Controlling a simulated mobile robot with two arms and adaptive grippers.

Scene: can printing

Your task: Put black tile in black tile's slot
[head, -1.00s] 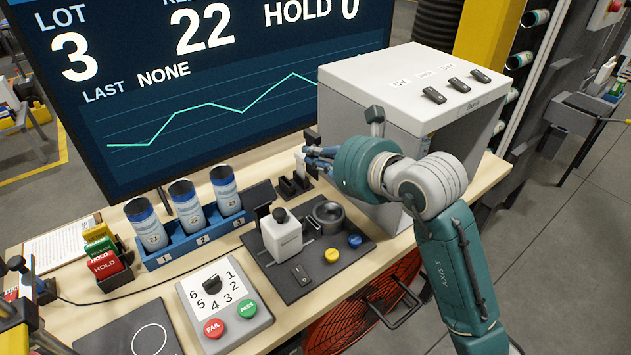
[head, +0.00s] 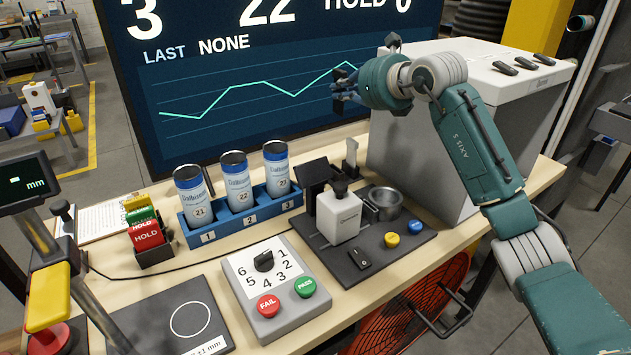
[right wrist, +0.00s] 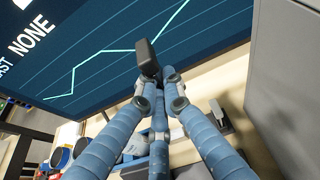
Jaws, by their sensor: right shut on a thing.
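My right gripper (head: 345,88) is raised in front of the large screen, left of the grey-white box. In the right wrist view, its blue fingers (right wrist: 152,92) are shut on a small dark block, seemingly the black tile (right wrist: 148,58), held at the fingertips. I cannot tell which slot is the black tile's. My left gripper is not in view.
A blue holder (head: 245,220) with three cans stands left of the white bottle-like device (head: 338,214) on its dark plate. The grey-white box (head: 480,100) stands close on the right. A dial panel (head: 275,285) lies in front. The HOLD card box (head: 148,240) is at left.

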